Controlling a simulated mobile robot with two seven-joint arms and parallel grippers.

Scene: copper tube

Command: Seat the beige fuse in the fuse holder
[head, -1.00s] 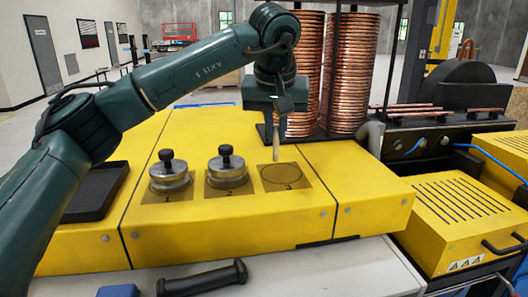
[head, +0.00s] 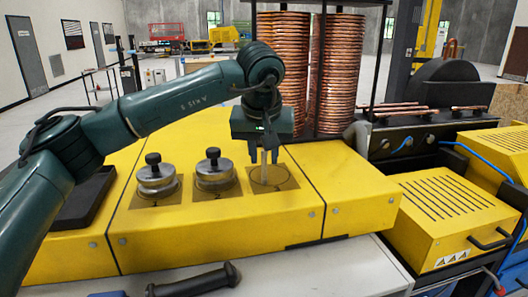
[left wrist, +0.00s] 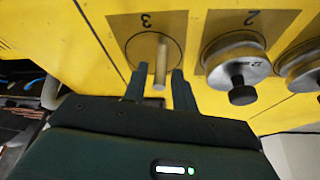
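The beige fuse (head: 264,165) stands about upright at the round fuse holder marked 3 (head: 283,180), the rightmost of three on the yellow cabinet. In the left wrist view the fuse (left wrist: 160,62) rises from inside the circle of the holder (left wrist: 134,50). How deep it sits cannot be told. My left gripper (head: 264,158) is over this holder, fingers pointing down. In the left wrist view its fingers (left wrist: 159,88) are apart, one on each side of the fuse, with small gaps. My right gripper is not in view.
Two metal caps with black knobs (head: 157,175) (head: 214,170) cover the other two holders to the left. Copper coils (head: 338,75) stand close behind. A black tray (head: 80,205) lies at left, a black handle (head: 195,285) in front.

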